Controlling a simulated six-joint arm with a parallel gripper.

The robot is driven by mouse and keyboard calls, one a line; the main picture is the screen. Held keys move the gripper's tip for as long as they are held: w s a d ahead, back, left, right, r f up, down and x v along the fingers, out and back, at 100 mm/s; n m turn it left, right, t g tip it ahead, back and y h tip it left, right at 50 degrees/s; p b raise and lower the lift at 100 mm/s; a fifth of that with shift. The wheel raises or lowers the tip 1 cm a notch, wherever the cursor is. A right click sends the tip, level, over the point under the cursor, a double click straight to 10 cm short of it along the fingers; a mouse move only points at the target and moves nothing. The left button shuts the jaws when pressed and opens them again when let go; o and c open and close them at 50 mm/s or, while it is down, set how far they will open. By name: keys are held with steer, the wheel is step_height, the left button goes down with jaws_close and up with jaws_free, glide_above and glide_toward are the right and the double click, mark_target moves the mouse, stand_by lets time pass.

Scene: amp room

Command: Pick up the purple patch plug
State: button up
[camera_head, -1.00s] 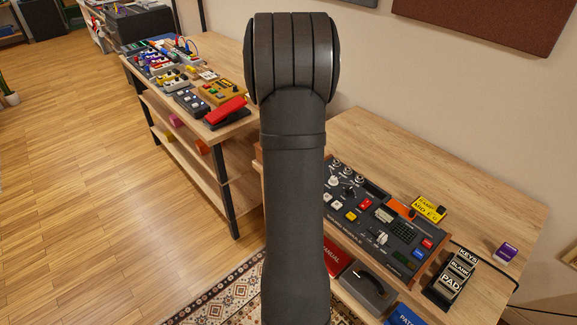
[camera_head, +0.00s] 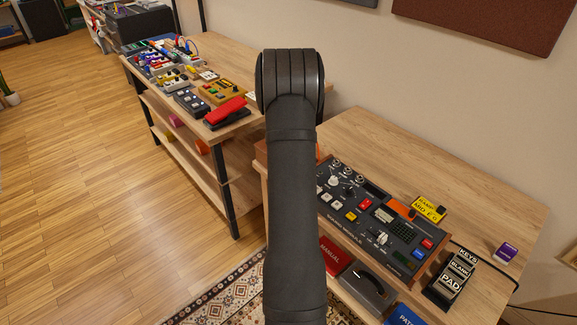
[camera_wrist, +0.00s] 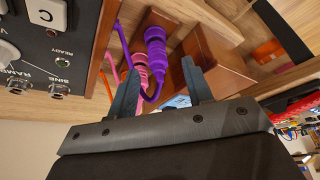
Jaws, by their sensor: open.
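The purple patch plug (camera_wrist: 155,45) shows in the wrist view, with a ribbed body and a purple cable curving below it. A pink plug (camera_wrist: 140,72) sits just left of and below the purple plug. My gripper (camera_wrist: 160,80) is open, with its two dark fingers apart and the purple cable partly between them. The purple plug's body appears just beyond the fingertips. In the head view, my arm hides the gripper and the plugs.
A sound module (camera_head: 375,225) with knobs and buttons stands on the right table; a panel (camera_wrist: 55,50) shows in the wrist view. A brown wooden block (camera_wrist: 210,60) is close to the right finger. A pedal row (camera_head: 452,282) and small purple box (camera_head: 507,251) stand further right.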

steer(key=x, duration=0.4)
steer(key=shift+d+f, duration=0.15)
jaws_close()
steer(key=shift+r, duration=0.45)
steer(key=r, duration=0.3)
steer(key=shift+d+r, duration=0.2)
steer(key=shift+r, duration=0.2)
steer(key=s+d+r, duration=0.5)
steer(key=d+r, duration=0.1)
steer(key=d, duration=0.4)
steer(key=shift+r, duration=0.2)
